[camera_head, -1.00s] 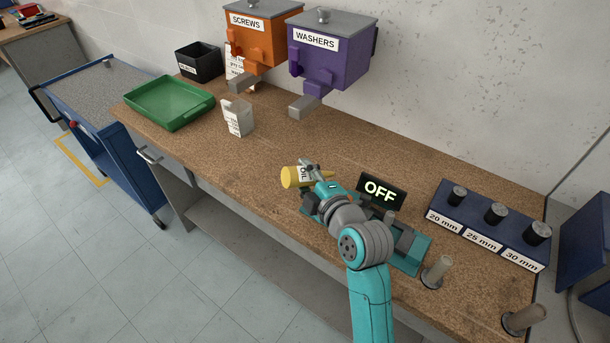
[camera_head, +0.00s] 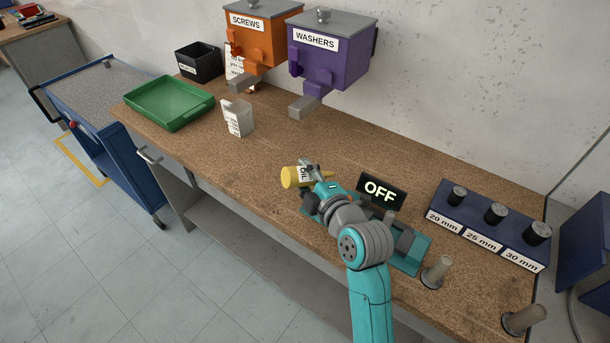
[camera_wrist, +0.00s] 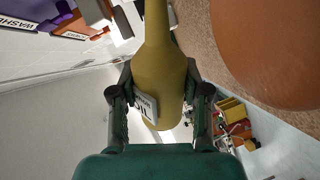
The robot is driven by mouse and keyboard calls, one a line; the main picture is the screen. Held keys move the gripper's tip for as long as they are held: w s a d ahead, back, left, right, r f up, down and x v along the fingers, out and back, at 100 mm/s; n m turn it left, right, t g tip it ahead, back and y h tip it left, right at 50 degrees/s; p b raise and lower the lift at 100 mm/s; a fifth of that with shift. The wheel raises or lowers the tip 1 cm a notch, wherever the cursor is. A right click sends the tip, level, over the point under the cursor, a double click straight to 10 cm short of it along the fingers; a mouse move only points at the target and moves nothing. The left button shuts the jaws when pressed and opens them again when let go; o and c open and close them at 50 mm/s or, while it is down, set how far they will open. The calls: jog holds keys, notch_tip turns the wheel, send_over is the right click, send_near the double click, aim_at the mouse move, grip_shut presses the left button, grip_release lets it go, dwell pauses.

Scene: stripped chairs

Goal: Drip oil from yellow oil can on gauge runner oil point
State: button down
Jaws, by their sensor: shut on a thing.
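The yellow oil can (camera_head: 289,177) with its "OIL" label is held in my gripper (camera_head: 311,170) above the bench. It lies tipped on its side in the head view. In the wrist view the can (camera_wrist: 160,65) runs up between the two fingers of my gripper (camera_wrist: 160,95), which are shut on its body. My arm hides much of the device, and I cannot make out the runner's oil point.
Dark knobs on a blue block (camera_head: 490,225) stand at right, with two posts (camera_head: 437,271) in front. A green tray (camera_head: 170,103), a white carton (camera_head: 238,117), an orange bin (camera_head: 258,45) and a purple bin (camera_head: 328,65) are farther left. The middle bench (camera_head: 225,160) is clear.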

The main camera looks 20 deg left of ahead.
jog(key=shift+s+a+f+n+t+h, duration=0.15)
jog(key=shift+f+n+t+h, duration=0.15)
jog(key=shift+f+n, duration=0.55)
jog(key=shift+f+n, duration=0.3)
jog(key=shift+n, duration=0.15)
jog(key=shift+r, duration=4.65)
jog(key=n, duration=0.2)
jog(key=shift+f+n+t+h, duration=0.2)
jog(key=shift+n+t+h, duration=0.1)
jog(key=shift+n+h, duration=0.1)
jog(key=shift+f+n, duration=0.1)
jog(key=shift+n, duration=0.5)
